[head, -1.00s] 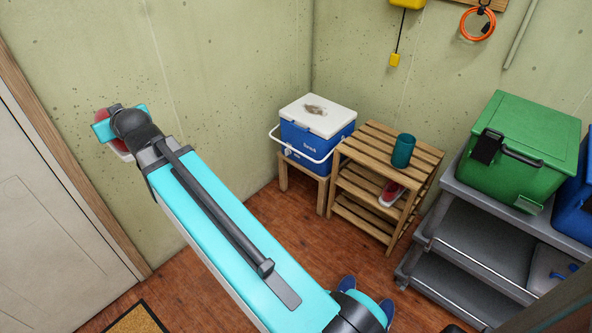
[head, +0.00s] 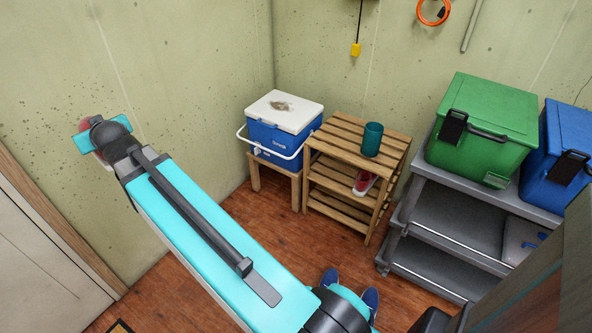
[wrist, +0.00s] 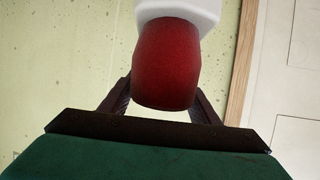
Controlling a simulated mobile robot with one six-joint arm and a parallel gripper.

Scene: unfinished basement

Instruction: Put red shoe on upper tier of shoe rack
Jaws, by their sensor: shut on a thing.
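My gripper (wrist: 160,108) is shut on a red shoe (wrist: 168,65), which sits between its two dark fingers in the wrist view; a white part of the shoe shows at the top. In the head view my gripper (head: 100,139) is at the left in front of the wall, and the shoe is mostly hidden behind it. The wooden slatted shoe rack (head: 340,137) stands right of centre, well away from my gripper. A teal cup (head: 372,139) stands on its top. Another red shoe (head: 364,183) lies on a tier below the top.
A blue-and-white cooler (head: 283,122) on a wooden stand is left of the rack. A grey cart (head: 440,232) with green (head: 480,125) and blue (head: 560,150) bins stands right. Two dark blue shoes (head: 370,297) show on the floor beside my arm. The rack's top has bare slats.

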